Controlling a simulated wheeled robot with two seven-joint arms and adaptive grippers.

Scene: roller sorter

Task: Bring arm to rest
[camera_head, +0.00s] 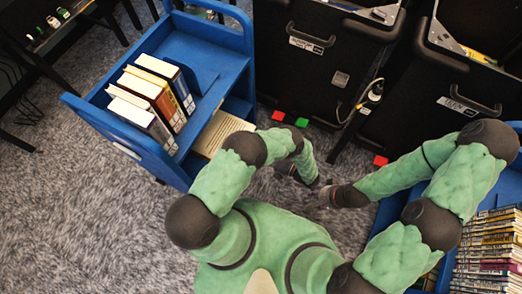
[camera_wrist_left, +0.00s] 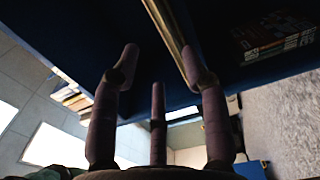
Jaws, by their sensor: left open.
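My left arm (camera_head: 215,183) is bent, with its forearm in front of the blue cart at the left. Its hand is mostly hidden behind the arm in the head view. In the left wrist view my left gripper (camera_wrist_left: 158,65) has its three purple-grey fingers spread apart, with nothing held between them. A dark blue surface fills the view beyond the fingers. My right arm (camera_head: 405,173) reaches in from the right, bent at the elbow. My right gripper (camera_head: 320,201) is small and dark near the middle, close to the left hand; its finger opening is unclear.
A blue cart (camera_head: 205,30) holds several upright books (camera_head: 150,95), with an open-looking book (camera_head: 218,133) lower down. Another blue cart (camera_head: 384,213) with many books stands at the right. Black cases (camera_head: 310,80) stand behind red and green floor markers (camera_head: 301,122). Grey carpet is clear at lower left.

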